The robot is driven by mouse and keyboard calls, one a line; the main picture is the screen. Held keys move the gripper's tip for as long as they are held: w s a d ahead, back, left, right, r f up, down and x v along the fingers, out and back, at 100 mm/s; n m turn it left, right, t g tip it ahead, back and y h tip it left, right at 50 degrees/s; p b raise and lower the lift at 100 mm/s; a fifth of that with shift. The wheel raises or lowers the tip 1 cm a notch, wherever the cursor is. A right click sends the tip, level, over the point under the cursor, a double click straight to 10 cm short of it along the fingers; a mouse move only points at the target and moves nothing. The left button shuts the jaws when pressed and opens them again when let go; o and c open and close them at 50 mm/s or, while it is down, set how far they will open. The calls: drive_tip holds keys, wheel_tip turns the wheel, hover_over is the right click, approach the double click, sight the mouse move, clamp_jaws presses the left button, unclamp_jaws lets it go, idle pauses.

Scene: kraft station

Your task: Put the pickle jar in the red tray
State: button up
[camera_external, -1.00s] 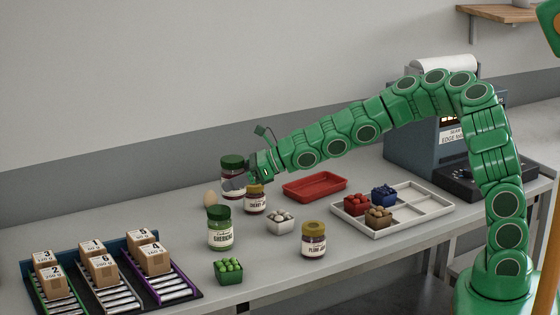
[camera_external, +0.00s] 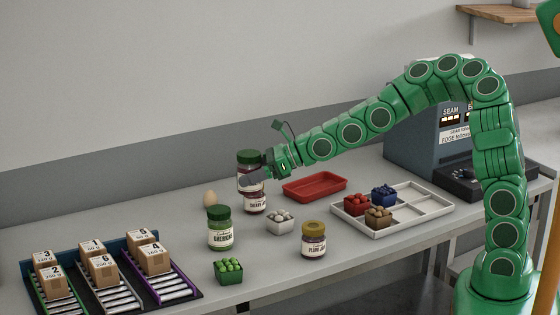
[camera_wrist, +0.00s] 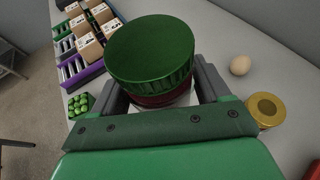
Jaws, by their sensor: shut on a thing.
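Another green-lidded jar, labelled gherkins (camera_external: 219,230), stands on the counter nearer the camera. The red tray (camera_external: 315,186) lies empty on the counter to the right of my gripper; its edge shows in the wrist view (camera_wrist: 314,170).
An egg (camera_external: 210,198), a white box of pale balls (camera_external: 280,223), a plum jam jar (camera_external: 313,241) and a green box (camera_external: 228,272) stand around. A white divided tray (camera_external: 428,207) with small boxes is right of the red tray. Parcels on racks (camera_external: 92,250) are at left.

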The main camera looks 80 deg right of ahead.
drive_tip(key=shift+s+r, duration=0.15)
drive_tip(key=shift+s, duration=0.2)
